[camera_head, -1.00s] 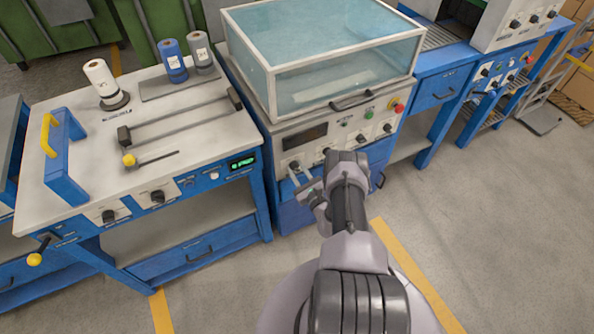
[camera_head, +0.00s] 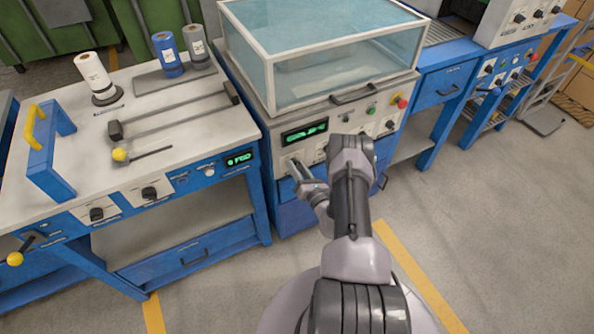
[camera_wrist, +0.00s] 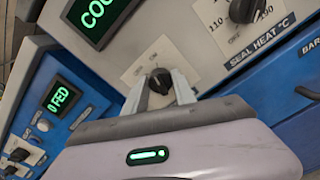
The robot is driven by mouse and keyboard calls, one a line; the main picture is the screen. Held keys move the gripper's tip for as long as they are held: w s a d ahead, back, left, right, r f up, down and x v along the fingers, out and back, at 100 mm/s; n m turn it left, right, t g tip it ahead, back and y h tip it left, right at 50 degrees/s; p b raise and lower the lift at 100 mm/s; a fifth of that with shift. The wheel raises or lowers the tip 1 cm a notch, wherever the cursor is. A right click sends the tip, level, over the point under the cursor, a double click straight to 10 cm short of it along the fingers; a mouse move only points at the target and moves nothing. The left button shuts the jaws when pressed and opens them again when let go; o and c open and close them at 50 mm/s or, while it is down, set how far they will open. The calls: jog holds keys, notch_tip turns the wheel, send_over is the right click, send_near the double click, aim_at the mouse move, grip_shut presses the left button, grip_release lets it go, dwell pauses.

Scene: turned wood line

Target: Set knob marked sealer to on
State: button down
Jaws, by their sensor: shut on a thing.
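The sealer is a grey and blue machine with a clear hood (camera_head: 330,60) and a front control panel. At the left of its panel sits a small black knob (camera_wrist: 160,81) on a pale plate, below the display. My gripper (camera_wrist: 162,90) has one finger on each side of this knob and is shut on it. In the head view my gripper (camera_head: 297,170) reaches the panel's left end. The display (camera_head: 305,133) is lit green, and part of its text shows in the wrist view (camera_wrist: 97,12). The knob's own label is hidden by my gripper.
Right of the held knob is the seal heat knob (camera_wrist: 243,10) with numbers around it. A green button (camera_head: 371,110) and a red button (camera_head: 402,102) sit farther right. A blue bench (camera_head: 200,225) with its own knobs stands close on the left.

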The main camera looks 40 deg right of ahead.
jog(key=shift+f+m+b, duration=0.15)
jog(key=shift+m+b, duration=0.35)
jog(key=shift+m, duration=0.7)
jog(key=c, duration=1)
grip_release()
jog(key=p+v, duration=0.5)
jog(key=v, duration=1.2)
jog(key=shift+s+p, duration=0.25)
jog(key=shift+p, duration=0.05)
